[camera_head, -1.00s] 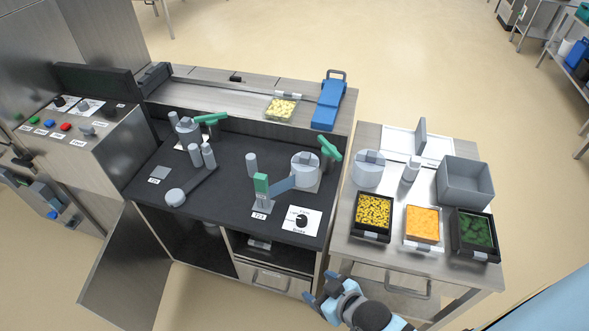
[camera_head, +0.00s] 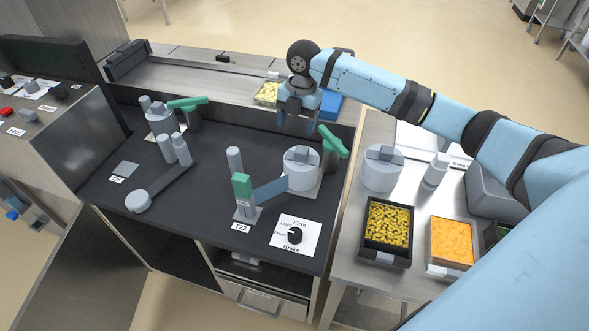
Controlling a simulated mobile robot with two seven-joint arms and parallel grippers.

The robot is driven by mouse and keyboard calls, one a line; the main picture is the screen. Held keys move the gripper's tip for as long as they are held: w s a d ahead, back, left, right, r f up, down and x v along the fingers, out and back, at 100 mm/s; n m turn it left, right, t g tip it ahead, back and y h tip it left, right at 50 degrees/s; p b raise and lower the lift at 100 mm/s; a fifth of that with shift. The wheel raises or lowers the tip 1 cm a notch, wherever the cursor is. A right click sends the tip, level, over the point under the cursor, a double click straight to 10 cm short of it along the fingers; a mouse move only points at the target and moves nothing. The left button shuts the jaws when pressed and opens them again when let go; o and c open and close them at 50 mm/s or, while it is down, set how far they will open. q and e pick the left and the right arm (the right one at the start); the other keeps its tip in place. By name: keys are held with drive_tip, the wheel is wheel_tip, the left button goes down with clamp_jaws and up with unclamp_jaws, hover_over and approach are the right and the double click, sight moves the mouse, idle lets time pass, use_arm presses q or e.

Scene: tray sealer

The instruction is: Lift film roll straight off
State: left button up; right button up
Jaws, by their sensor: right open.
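A pale grey film roll (camera_head: 301,170) stands on the black deck at the right, beside a green-handled lever (camera_head: 331,142). A third similar grey roll (camera_head: 382,171) stands on the side table. My right gripper (camera_head: 297,125) is open and empty, fingers pointing down. In the picture it shows just above the right-hand roll, apart from it; its exact height is unclear. My left gripper is not in view.
A green-topped post (camera_head: 242,190) and blue-grey arm stand close left of the right roll. A brake dial (camera_head: 295,236) lies in front.

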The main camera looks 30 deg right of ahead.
wheel_tip(320, 180, up, 2)
drive_tip(key=d, duration=0.2)
drive_tip(key=n+b, duration=0.1)
hover_over(302, 150)
drive_tip(key=shift+g, duration=0.4)
wheel_tip(302, 150, down, 8)
drive_tip(key=shift+r, duration=0.25)
drive_tip(key=shift+f+b, duration=0.4)
drive_tip(key=shift+f, duration=2.5)
drive_tip(key=shift+r, duration=0.1)
clamp_jaws()
